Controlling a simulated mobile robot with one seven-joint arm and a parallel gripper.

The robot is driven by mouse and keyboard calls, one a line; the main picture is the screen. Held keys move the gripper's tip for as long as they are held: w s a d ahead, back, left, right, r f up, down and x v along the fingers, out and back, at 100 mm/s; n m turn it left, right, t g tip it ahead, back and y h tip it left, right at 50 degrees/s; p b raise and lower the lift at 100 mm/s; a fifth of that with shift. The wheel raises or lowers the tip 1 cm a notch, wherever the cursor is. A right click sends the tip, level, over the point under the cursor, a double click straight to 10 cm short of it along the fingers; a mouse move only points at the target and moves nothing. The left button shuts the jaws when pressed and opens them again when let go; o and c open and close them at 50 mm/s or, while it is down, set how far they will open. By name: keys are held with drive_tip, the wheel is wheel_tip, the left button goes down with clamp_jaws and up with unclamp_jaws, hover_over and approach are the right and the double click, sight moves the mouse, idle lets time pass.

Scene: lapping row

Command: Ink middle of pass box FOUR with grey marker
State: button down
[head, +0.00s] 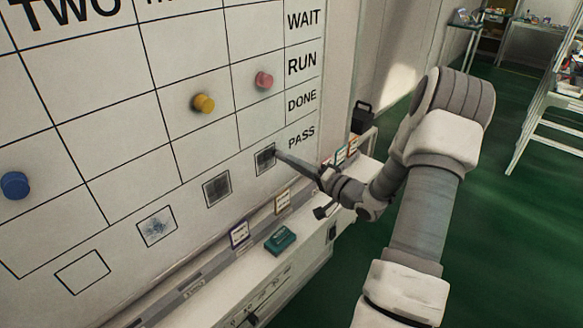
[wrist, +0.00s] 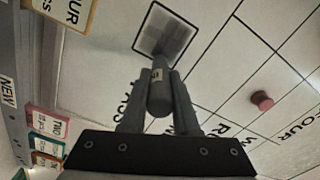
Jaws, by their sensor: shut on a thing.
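My gripper (head: 325,180) is shut on the grey marker (wrist: 160,96), which points at the whiteboard (head: 110,160). The rightmost pass box (head: 265,160), beside the word PASS and in the column with the pink magnet, is box FOUR. It holds a grey inked patch. In the head view the marker tip is at its right edge. The box also shows in the wrist view (wrist: 166,33), with grey over most of its inside and the marker at its lower edge. I cannot tell whether the tip touches the board.
Yellow (head: 203,103), pink (head: 264,80) and blue (head: 14,185) magnets stick out. A teal block (head: 280,239) lies on the ledge below, near label cards (head: 239,233).

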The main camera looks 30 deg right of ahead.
drive_tip(key=shift+w+d, duration=0.1)
drive_tip(key=shift+d, duration=0.15)
drive_tip(key=shift+p+v, duration=0.75)
drive_tip(key=shift+v, duration=2.2)
drive_tip(key=v, duration=0.3)
drive_tip(key=shift+a+r+p, duration=0.1)
drive_tip(key=shift+r+p, duration=0.05)
drive_tip(key=shift+p, duration=0.35)
